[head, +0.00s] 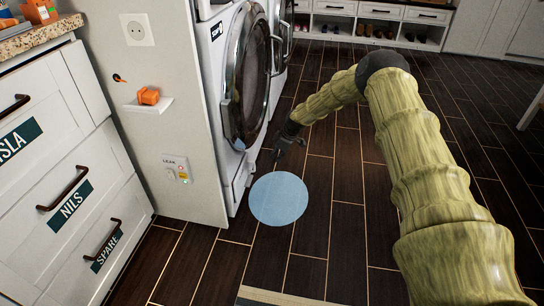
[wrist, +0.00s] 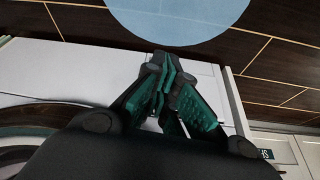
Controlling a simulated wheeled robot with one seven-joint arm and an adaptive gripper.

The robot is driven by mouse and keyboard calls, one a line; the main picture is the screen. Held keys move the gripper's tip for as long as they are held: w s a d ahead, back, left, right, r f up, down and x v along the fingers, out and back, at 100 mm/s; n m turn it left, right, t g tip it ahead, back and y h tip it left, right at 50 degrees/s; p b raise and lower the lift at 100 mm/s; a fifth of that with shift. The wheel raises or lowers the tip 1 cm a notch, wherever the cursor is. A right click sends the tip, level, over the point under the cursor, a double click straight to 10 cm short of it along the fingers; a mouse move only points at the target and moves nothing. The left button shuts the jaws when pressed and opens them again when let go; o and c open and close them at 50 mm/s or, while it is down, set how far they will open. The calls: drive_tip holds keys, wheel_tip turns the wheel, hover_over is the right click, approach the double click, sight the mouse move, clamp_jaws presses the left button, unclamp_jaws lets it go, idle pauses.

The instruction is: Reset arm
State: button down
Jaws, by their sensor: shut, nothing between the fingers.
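My gripper (head: 279,153) hangs in the air at the end of my arm, to the right of the front washing machine in the head view. In the wrist view my gripper (wrist: 165,82) shows its dark fingers with green pads closed together, with nothing between them. My arm (head: 400,140) is stretched forward from the right and bends down at a dark joint.
The front washing machine (head: 217,58) has a round door close to my gripper. A light blue disc (head: 278,199) lies on the dark plank floor. White drawers (head: 60,180) stand at left, and an orange item (head: 148,96) sits on a small wall shelf. Floor at right is clear.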

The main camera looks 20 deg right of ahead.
drive_tip(key=s+a+f+m+g, duration=0.1)
drive_tip(key=s+a+f, duration=0.4)
drive_tip(key=s, duration=0.4)
drive_tip(key=s+a+f+m, duration=0.2)
drive_tip(key=s+a+f, duration=0.25)
drive_tip(key=s, duration=0.45)
drive_tip(key=s+a+f+m+g, duration=0.1)
drive_tip(key=s+a+f, duration=0.45)
drive_tip(key=s, duration=0.35)
drive_tip(key=s+r+m+h, duration=0.1)
drive_tip(key=s+r+m, duration=0.1)
drive_tip(key=s, duration=1.3)
drive_tip(key=s+r+m+h, duration=0.1)
drive_tip(key=s+r+m, duration=0.15)
drive_tip(key=s, duration=1.25)
drive_tip(key=s+d+r+m+h+p, duration=0.1)
drive_tip(key=s+r, duration=0.3)
drive_tip(key=s, duration=0.2)
wheel_tip(320, 180, up, 36)
drive_tip(key=p, duration=3.6)
drive_tip(key=shift+r+g+p, duration=0.15)
drive_tip(key=shift+g+p, duration=0.2)
drive_tip(key=shift+g, duration=0.05)
